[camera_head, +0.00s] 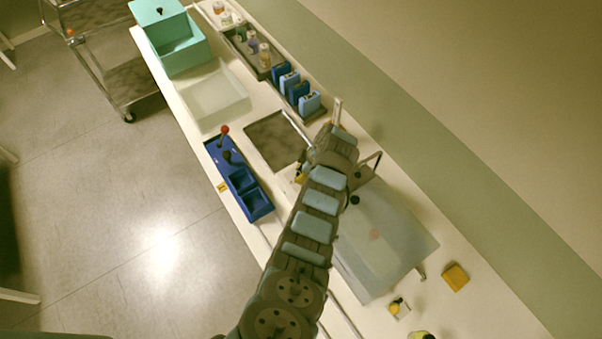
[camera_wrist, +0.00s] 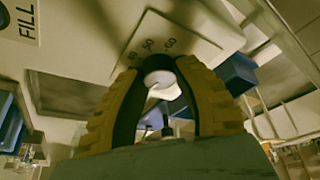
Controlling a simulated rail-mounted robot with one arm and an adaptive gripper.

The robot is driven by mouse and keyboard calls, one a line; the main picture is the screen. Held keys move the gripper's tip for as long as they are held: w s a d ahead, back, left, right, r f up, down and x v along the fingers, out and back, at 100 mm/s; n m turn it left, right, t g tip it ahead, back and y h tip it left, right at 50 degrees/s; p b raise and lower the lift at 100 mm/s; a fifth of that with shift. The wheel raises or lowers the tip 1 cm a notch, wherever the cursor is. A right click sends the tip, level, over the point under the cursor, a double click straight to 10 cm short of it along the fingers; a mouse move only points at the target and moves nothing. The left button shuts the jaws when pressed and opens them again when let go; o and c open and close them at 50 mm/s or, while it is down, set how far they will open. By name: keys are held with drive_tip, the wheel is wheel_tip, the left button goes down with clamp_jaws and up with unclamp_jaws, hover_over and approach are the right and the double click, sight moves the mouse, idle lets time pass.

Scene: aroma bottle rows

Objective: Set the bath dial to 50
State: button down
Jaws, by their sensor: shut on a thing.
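The bath dial is a round pale knob (camera_wrist: 159,76) in the middle of the wrist view. It sits on a light panel (camera_wrist: 185,38) printed with numbers; 50 and 60 can be read, with a fainter number to their left. My gripper (camera_wrist: 160,68) has its two yellow-brown fingers closed around the knob, one on each side. Where the knob's mark points cannot be told. In the head view, my gripper (camera_head: 300,174) shows only as a bit of yellow beside my arm, which hides the dial.
A translucent bath (camera_head: 385,245) stands right of my arm. A blue tray (camera_head: 257,208), a dark plate (camera_head: 272,140), a white bin (camera_head: 212,97) and blue packs (camera_head: 298,90) lie further along the bench. A yellow block (camera_head: 455,277) is at the right. A FILL label (camera_wrist: 27,22) shows nearby.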

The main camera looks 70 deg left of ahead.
idle(0.3)
